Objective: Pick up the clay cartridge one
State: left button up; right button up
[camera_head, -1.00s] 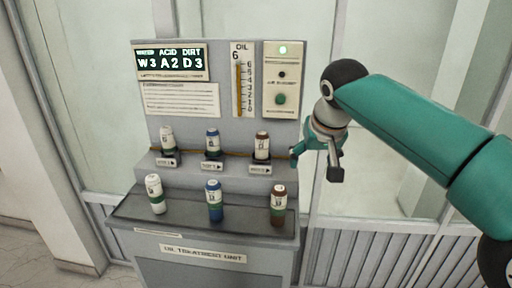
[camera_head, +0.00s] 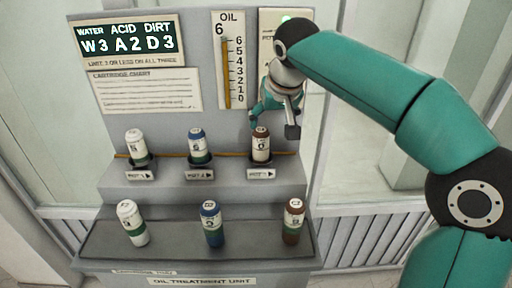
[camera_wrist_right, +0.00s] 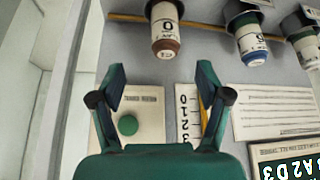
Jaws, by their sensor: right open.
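My right gripper (camera_head: 272,122) is open and empty, in front of the panel near the upper brown-capped cartridge (camera_head: 261,146). In the right wrist view that cartridge (camera_wrist_right: 165,35) is ahead of the open fingers (camera_wrist_right: 158,75), apart from them. The upper row also holds a white cartridge (camera_head: 137,148) and a blue-capped one (camera_head: 197,147). On the lower shelf stand a white and green cartridge (camera_head: 132,223), a blue one (camera_head: 211,224) and a brown one (camera_head: 293,221). The small labels are too blurred to tell which is clay. My left gripper is out of view.
The grey oil treatment unit (camera_head: 160,250) carries a display (camera_head: 127,42), a chart (camera_head: 147,92) and an oil gauge (camera_head: 229,60). A green button (camera_wrist_right: 128,125) shows in the wrist view. A yellow-brown rod (camera_wrist_right: 200,25) runs behind the upper row.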

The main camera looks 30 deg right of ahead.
aim_at(266, 137)
jog(key=x, duration=0.9)
jog(key=shift+a+p+x, duration=0.15)
jog(key=shift+p+x, duration=0.05)
jog(key=shift+x, duration=0.7)
jog(key=shift+a+p+x, duration=0.2)
jog(key=shift+x, duration=0.75)
jog(key=shift+a+p+x, duration=0.15)
jog(key=shift+p+x, duration=0.05)
jog(key=shift+x, duration=0.7)
jog(key=shift+a, duration=0.1)
jog(key=c, duration=1.4)
